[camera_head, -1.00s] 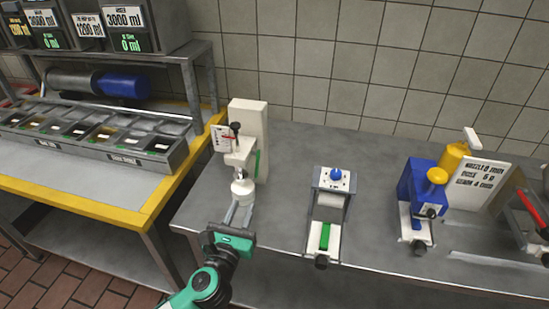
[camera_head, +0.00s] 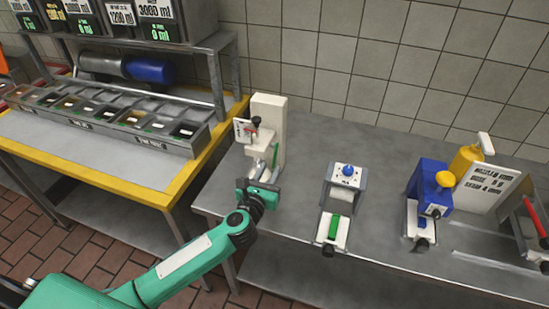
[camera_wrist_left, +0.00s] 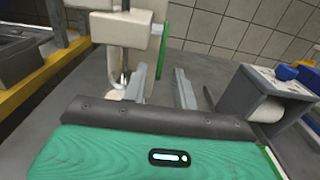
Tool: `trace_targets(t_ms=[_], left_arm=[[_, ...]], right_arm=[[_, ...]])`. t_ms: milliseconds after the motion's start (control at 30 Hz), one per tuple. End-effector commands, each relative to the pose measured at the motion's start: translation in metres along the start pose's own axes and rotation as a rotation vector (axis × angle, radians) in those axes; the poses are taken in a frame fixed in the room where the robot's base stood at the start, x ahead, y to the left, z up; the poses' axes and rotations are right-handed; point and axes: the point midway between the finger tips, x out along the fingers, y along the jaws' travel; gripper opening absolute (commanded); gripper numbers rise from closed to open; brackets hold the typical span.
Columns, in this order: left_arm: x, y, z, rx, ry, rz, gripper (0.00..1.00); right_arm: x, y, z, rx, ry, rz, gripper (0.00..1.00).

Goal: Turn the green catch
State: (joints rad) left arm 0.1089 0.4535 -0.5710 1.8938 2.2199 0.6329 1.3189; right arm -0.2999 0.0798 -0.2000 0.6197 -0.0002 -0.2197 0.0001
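A green catch-like strip shows on the right side of the white upright machine (camera_head: 268,112). In the left wrist view this green strip (camera_wrist_left: 164,42) stands upright on the machine's side, ahead of my fingers. Another green bar (camera_head: 333,229) lies on the low white plate of the middle device; I cannot tell which one the task names. My left gripper (camera_head: 268,168) is in front of the white machine. Its fingers stand apart with nothing between them in the left wrist view (camera_wrist_left: 161,76). The gripper hides the machine's lower part in the head view. My right gripper is not in view.
The middle device (camera_head: 346,178) with a blue knob stands right of my left gripper. A blue and yellow device (camera_head: 428,195) is further right. A yellow-edged table (camera_head: 150,194) with ingredient bins is on the left. Bare steel counter lies between the devices.

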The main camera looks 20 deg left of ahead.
Motion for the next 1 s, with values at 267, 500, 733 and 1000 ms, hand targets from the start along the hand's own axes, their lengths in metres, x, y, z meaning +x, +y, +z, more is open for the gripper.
trace_targets(t_ms=[267, 500, 733, 1000], left_arm=[[0.041, 0.0, 0.001, 0.0, -0.001, 0.0, 0.28], [0.052, 0.0, 0.0, 0.0, 0.0, -0.001, 0.28], [0.052, 0.0, 0.0, 0.0, 0.0, -0.001, 0.28], [0.052, 0.0, 0.0, 0.0, 0.0, -0.001, 0.0]], right_arm=[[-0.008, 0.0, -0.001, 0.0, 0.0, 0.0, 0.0], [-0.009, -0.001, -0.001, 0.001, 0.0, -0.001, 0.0], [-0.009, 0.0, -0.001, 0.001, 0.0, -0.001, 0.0], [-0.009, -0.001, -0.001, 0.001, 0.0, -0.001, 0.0]])
